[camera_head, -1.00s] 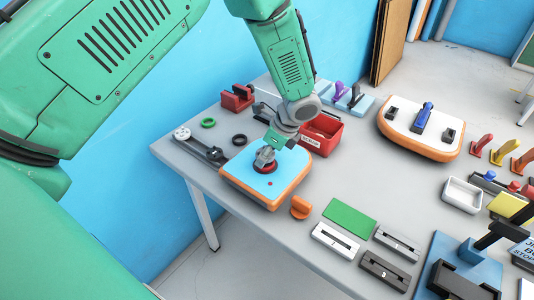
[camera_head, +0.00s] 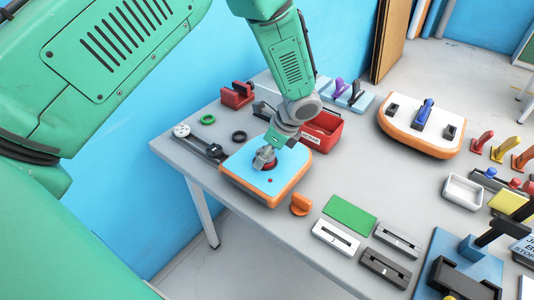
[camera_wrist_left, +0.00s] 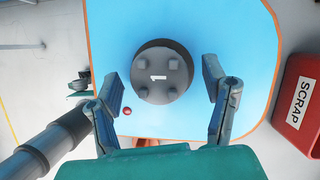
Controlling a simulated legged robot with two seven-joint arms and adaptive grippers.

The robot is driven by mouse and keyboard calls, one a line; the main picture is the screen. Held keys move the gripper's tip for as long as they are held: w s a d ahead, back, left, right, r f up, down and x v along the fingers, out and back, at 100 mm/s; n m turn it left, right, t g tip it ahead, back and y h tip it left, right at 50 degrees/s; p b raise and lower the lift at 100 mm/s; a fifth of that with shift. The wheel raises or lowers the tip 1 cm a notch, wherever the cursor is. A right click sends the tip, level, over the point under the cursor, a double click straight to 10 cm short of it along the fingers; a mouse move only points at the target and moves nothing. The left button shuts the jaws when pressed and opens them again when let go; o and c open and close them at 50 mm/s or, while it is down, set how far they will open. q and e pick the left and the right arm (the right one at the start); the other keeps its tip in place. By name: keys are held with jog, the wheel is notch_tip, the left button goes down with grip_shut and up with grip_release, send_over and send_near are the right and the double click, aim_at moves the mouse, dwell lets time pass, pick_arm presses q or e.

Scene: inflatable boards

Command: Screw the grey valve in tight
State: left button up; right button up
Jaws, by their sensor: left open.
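The blue-topped board with an orange edge (camera_head: 244,180) lies on the table's near left part. The grey valve (camera_wrist_left: 160,66) is a round dark cap with several raised knobs and a white mark, seated on the board in the left wrist view. My left gripper (camera_wrist_left: 162,82) is open, with one finger on each side of the valve and gaps showing between. In the head view my left gripper (camera_head: 265,160) is over the board and hides most of the valve; some red shows beside it. How tight the valve sits cannot be told. My right gripper is not in view.
A red SCRAP bin (camera_head: 322,132) stands just behind the board; it also shows in the left wrist view (camera_wrist_left: 299,98). An orange knob (camera_head: 301,203) and a green plate (camera_head: 350,214) lie to the right. A grey tool (camera_head: 200,144) lies left of the board.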

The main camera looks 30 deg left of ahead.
pick_arm(q)
jog(key=v, duration=1.1)
jog(key=shift+r, duration=0.2)
jog(key=shift+w+d, duration=0.1)
jog(key=shift+d, duration=0.05)
